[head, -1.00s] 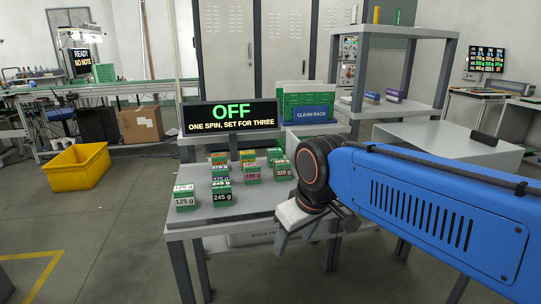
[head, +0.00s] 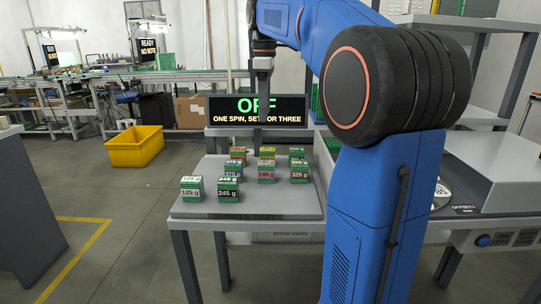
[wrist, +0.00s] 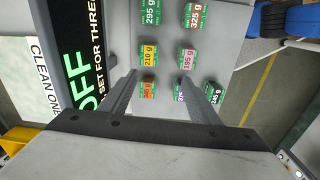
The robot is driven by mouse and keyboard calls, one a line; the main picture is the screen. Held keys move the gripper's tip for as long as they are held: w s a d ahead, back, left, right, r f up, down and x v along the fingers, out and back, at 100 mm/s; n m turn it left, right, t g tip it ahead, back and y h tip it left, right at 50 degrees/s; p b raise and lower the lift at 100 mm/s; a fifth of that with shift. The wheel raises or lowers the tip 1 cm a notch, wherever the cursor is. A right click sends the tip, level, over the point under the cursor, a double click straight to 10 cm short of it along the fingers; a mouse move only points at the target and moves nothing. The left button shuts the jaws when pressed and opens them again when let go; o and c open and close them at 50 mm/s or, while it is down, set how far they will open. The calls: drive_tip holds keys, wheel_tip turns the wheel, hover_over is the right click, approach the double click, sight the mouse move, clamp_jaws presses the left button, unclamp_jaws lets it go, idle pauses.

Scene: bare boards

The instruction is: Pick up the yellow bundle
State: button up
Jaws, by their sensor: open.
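The yellow bundle, a green block with a yellow label reading 210 g, shows in the wrist view (wrist: 149,58), just beyond the left fingertip. In the head view the yellow bundle (head: 267,150) stands in the back row, behind the pink-labelled bundle, and is partly hidden. My gripper (wrist: 159,77) is open and empty, pointing down above the back of the tray. In the head view my gripper (head: 263,137) hangs over the back row, in front of the sign.
Around it stand the orange (wrist: 147,90), purple (wrist: 180,92), pink (wrist: 188,59), black-labelled 245 g (wrist: 213,95) and other green bundles. An OFF sign (head: 257,109) stands close behind the tray (head: 275,208). A shelf rises at the right.

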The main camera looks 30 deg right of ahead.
drive_tip(key=w+d, duration=0.2)
approach(267, 149)
drive_tip(key=shift+n, duration=0.4)
wheel_tip(267, 149, down, 6)
drive_tip(key=shift+d+r, duration=0.2)
drive_tip(key=shift+a+f, duration=0.15)
drive_tip(key=shift+f, duration=2.7)
drive_tip(key=c, duration=1.3)
